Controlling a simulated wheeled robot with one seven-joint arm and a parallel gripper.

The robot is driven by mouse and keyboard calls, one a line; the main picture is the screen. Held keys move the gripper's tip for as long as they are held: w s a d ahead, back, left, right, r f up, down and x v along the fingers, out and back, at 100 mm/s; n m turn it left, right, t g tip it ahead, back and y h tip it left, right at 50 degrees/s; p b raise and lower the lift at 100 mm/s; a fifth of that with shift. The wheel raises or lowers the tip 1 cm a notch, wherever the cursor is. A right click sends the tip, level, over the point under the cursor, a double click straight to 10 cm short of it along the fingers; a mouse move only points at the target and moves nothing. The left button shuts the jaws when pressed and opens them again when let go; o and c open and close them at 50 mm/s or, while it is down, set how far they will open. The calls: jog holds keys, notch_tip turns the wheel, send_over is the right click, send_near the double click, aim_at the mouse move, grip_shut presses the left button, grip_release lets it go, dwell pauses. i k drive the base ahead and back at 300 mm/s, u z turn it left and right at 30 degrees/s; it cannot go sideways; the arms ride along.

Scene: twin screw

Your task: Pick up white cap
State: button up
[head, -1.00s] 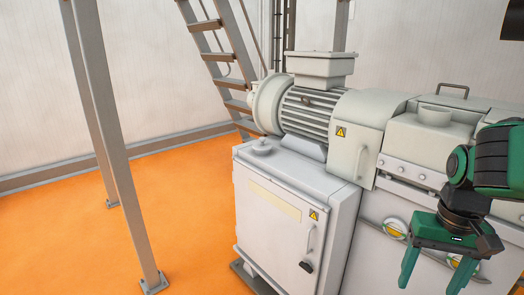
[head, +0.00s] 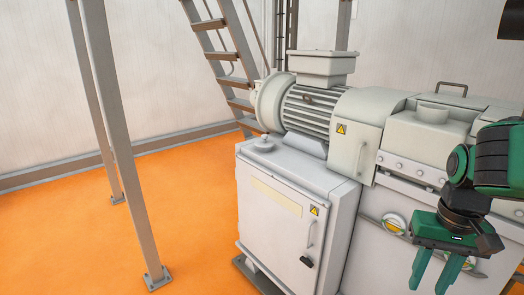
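The white cap (head: 263,144) sits on the top of the light grey cabinet (head: 280,240), near its back left corner. It is round with a small knob on top. My gripper (head: 430,285) hangs at the lower right with its fingers pointing down, in front of the machine and well to the right of the cap. Its two green fingers are apart, and no object shows between them. The fingertips are near the bottom edge of the picture.
A grey post (head: 130,170) and stairs (head: 228,60) stand to the left and behind.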

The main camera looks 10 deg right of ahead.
aim_at(264, 145)
jog(key=k, duration=0.5)
jog(key=u, duration=0.65)
jog(key=i, duration=0.85)
jog(key=u, duration=0.55)
jog(key=i, duration=1.1)
jog(key=z, duration=1)
jog(key=i, duration=1.1)
jog(key=z, duration=0.25)
